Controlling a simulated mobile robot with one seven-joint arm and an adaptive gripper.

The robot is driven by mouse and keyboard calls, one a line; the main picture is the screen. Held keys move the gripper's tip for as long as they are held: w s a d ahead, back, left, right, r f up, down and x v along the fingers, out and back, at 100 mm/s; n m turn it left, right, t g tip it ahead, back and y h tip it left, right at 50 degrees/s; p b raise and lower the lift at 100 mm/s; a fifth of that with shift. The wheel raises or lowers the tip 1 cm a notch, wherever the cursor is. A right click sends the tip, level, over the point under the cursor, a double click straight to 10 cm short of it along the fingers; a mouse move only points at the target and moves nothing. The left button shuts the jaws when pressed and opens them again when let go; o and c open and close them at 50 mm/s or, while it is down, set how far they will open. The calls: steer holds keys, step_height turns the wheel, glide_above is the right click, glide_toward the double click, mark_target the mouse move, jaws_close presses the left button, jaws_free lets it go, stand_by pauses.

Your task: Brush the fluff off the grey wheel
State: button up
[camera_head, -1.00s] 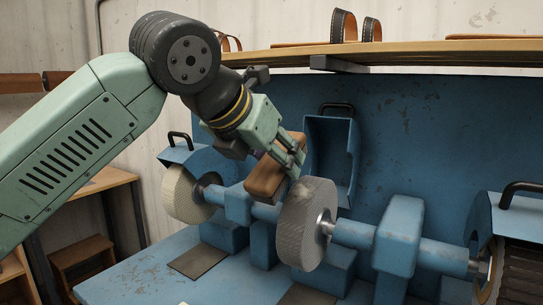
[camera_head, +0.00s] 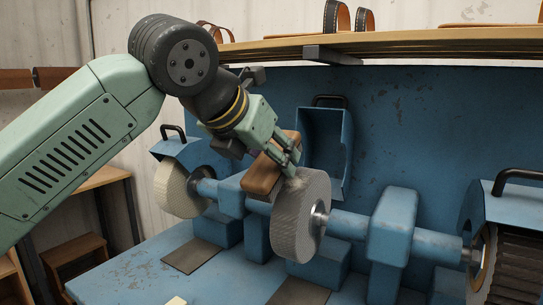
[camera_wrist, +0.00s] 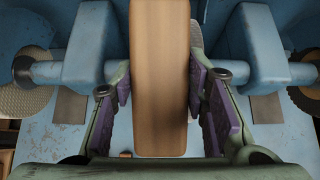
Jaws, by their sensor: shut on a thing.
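The grey wheel (camera_head: 302,222) sits on the blue shaft in the middle of the machine. A small pale, fuzzy patch, seemingly the fluff (camera_head: 297,181), shows on its upper left rim. My gripper (camera_head: 290,172) is shut on a brown wooden block, seemingly the brush (camera_head: 264,175). The brush is tilted and lies close against the upper left of the grey wheel; I cannot tell if it touches. In the wrist view the brush (camera_wrist: 159,90) stands between the purple finger pads and hides most of the wheel. Its bristles are not visible.
A cream wheel (camera_head: 176,190) is to the left on the same shaft. A blue bearing block (camera_head: 395,240) stands right of the grey wheel. An open blue hood (camera_head: 327,150) is behind it. A wooden shelf (camera_head: 430,48) with sandal straps runs above. A ribbed dark belt (camera_head: 515,270) is far right.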

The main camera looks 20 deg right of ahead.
steer(key=shift+w+d+f+b, duration=0.15)
steer(key=shift+d+f+b, duration=0.1)
steer(key=shift+f, duration=0.15)
steer(key=shift+w+d+f+b, duration=0.15)
steer(key=shift+f+b, duration=0.1)
steer(key=shift+f, duration=0.15)
steer(key=shift+s, duration=0.1)
steer(key=shift+s+d+r+b, duration=0.1)
steer(key=shift+s+d+b, duration=0.1)
steer(key=shift+s+d, duration=0.35)
steer(key=shift+s+d+b, duration=0.2)
steer(key=shift+s+d, duration=0.15)
steer(key=shift+s, duration=0.3)
steer(key=shift+s+d+b, duration=0.5)
steer(key=shift+s+d, duration=0.4)
steer(key=shift+s, duration=0.2)
steer(key=shift+w+a+p, duration=0.35)
steer(key=shift+w+a, duration=0.6)
steer(key=shift+w, duration=0.25)
steer(key=shift+w+a+p, duration=0.35)
steer(key=shift+w+a, duration=0.6)
steer(key=shift+w, duration=0.25)
